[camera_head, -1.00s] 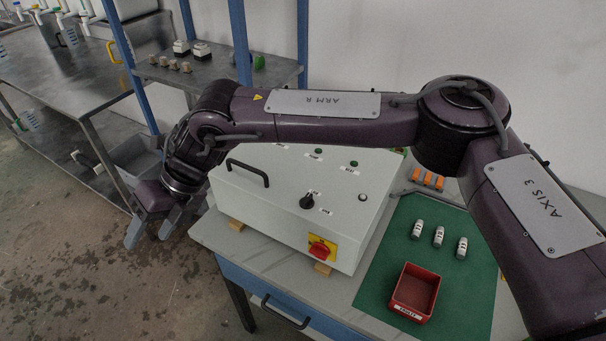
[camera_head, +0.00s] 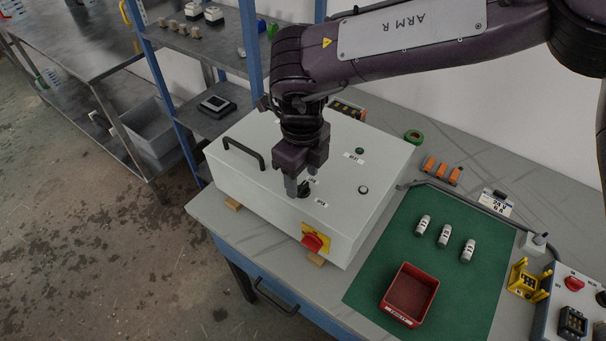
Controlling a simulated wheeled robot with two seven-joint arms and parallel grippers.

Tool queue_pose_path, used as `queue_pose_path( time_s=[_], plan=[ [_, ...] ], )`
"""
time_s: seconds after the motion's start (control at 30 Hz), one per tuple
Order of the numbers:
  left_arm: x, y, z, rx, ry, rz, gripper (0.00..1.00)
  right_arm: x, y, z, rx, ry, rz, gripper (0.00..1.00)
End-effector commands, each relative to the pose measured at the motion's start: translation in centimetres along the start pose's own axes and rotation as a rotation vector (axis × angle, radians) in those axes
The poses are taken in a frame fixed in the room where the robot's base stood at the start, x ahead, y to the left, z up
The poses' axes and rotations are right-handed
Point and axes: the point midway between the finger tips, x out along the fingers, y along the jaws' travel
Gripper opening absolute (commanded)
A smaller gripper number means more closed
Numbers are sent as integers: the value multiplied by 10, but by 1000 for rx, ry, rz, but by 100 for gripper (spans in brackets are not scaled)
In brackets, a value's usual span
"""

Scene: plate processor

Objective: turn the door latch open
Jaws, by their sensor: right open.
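A white cabinet (camera_head: 255,195) lies on the table with its door face up and a black handle (camera_head: 243,152) on its left side. A small black knob (camera_head: 305,188), which looks like the door latch, sits on the face between two small white labels. My right gripper (camera_head: 298,188) points down at the knob, with its open fingers at or beside it and partly hiding it. I cannot tell whether they touch it. A red rotary switch (camera_head: 314,241) on a yellow plate is on the front side. My left gripper is not in view.
A green mat (camera_head: 390,275) to the right holds a red bin (camera_head: 410,295) and several grey cylinders (camera_head: 444,235). Orange blocks (camera_head: 441,171) lie behind it. A blue-posted shelf (camera_head: 215,115) stands behind left. A control box (camera_head: 575,310) is at the right edge.

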Motion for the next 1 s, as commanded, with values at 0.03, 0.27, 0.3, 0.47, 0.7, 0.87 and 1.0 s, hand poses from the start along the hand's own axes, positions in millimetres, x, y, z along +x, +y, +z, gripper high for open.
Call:
queue_pose_path(
  time_s=[0.03, 0.27, 0.3, 0.47, 0.7, 0.87, 1.0],
  plan=[
    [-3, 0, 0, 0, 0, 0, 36, 5, 0, 0, 0, 2, 1, 53],
    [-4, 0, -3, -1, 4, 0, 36, 15, 0, 0, 0, -2, 1, 53],
    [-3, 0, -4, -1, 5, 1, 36, 16, 0, 0, 0, -2, 0, 53],
    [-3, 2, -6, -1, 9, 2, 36, 15, 0, 0, 0, -2, 0, 49],
    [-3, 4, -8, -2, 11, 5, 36, 15, 0, 0, 0, -2, 0, 17],
    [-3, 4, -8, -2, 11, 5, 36, 15, 0, 0, 2, -2, 0, 8],
    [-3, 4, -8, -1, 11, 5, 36, 15, 0, 0, 19, -1, 0, 8]
  ],
)
